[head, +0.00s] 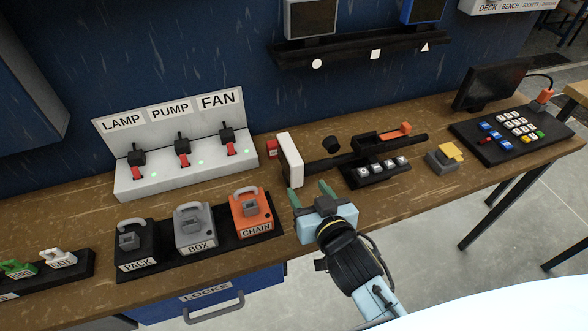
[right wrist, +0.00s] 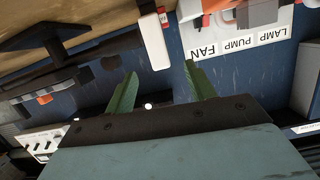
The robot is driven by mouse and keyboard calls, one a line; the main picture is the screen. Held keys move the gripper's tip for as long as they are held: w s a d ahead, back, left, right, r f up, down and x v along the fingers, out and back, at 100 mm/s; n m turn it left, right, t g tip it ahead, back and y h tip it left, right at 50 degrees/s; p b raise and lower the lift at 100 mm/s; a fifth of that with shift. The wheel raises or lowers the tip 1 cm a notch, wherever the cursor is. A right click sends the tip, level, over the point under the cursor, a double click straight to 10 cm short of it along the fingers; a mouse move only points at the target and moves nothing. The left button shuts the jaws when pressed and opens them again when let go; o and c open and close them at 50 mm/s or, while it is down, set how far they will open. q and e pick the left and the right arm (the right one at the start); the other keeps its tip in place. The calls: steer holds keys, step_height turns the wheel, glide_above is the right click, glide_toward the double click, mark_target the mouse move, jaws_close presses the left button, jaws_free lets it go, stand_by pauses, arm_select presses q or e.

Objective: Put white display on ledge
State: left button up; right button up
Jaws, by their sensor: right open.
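The white display (head: 290,160) stands upright on the workbench, seen edge-on, right of the switch panel. It also shows in the right wrist view (right wrist: 153,40), beyond the fingertips and between them. The black ledge (head: 350,50) is on the blue wall above, marked with a white circle, square and triangle. A grey display (head: 310,18) stands above the circle and a blue display (head: 424,10) above the triangle; the place above the square is bare. My right gripper (head: 311,194) is open and empty, apart from the white display on its near side. My left gripper is out of view.
A LAMP/PUMP/FAN switch panel (head: 185,160) stands left of the display. Padlocks sit on a black tray (head: 200,255) in front. A black bar-like device (head: 365,155), yellow-topped block (head: 446,156) and control keypad (head: 512,135) stand to the right.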

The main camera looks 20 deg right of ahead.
mark_target(297, 172)
steer(key=shift+n+t, duration=0.3)
steer(key=w, duration=0.2)
steer(key=w+f, duration=0.1)
steer(key=w, duration=0.3)
steer(key=shift+w+a+f, duration=0.1)
steer(key=shift+w+f, duration=0.4)
steer(key=shift+w, duration=1.25)
steer(key=shift+w+f, duration=0.15)
steer(key=shift+w, duration=1.25)
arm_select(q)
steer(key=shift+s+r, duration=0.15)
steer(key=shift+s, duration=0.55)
arm_select(e)
steer(key=shift+c, duration=0.3)
